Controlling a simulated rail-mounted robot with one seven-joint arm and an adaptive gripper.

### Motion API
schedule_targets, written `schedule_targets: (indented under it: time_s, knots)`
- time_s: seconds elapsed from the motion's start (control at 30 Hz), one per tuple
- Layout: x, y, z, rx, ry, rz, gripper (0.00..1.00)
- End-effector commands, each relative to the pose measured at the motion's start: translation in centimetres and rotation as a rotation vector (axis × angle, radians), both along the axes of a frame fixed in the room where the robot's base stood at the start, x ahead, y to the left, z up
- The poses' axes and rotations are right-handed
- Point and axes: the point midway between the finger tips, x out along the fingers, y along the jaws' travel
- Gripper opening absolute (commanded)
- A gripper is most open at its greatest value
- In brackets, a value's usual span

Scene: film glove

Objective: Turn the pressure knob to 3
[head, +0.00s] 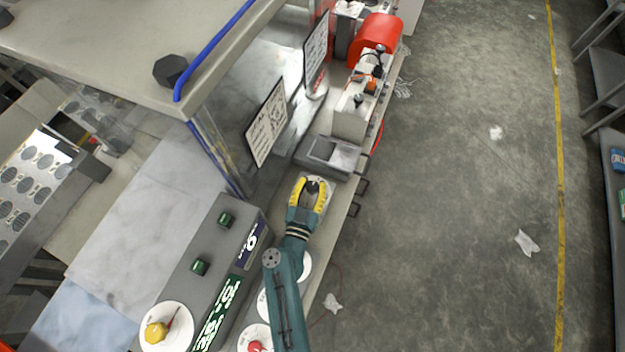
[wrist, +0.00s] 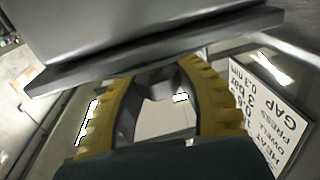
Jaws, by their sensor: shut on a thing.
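My gripper (head: 311,186), with yellow curved fingers, is over the narrow bench in the middle of the head view. Its fingers close around a small dark knob (head: 313,187) above a pale base. In the wrist view my gripper (wrist: 160,78) has a finger on each side of the grey knob (wrist: 154,85), which is partly hidden by the fingers. The knob's pointer and scale cannot be read. A white settings card (wrist: 268,110) at the right of the wrist view lists a press line with "3 bar".
White sign boards (head: 266,122) stand to the left. A grey console (head: 205,245) with green knobs and displays is at lower left. A red machine (head: 376,38) is farther back. Open floor (head: 450,200) lies right.

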Motion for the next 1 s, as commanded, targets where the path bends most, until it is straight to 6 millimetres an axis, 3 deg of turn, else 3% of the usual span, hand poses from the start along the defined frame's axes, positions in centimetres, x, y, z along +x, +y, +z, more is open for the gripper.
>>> schedule_targets:
  time_s: [0.33, 0.83, 0.87, 1.0]
  knots:
    - [0.16, 0.06, 0.34, 0.001, -0.006, -0.151, 0.00]
    - [0.09, -0.07, 0.22, 0.000, -0.005, -0.177, 0.00]
    - [0.09, -0.07, 0.22, 0.000, -0.005, -0.177, 0.40]
    - [0.08, -0.06, 0.16, 0.001, -0.004, -0.176, 0.66]
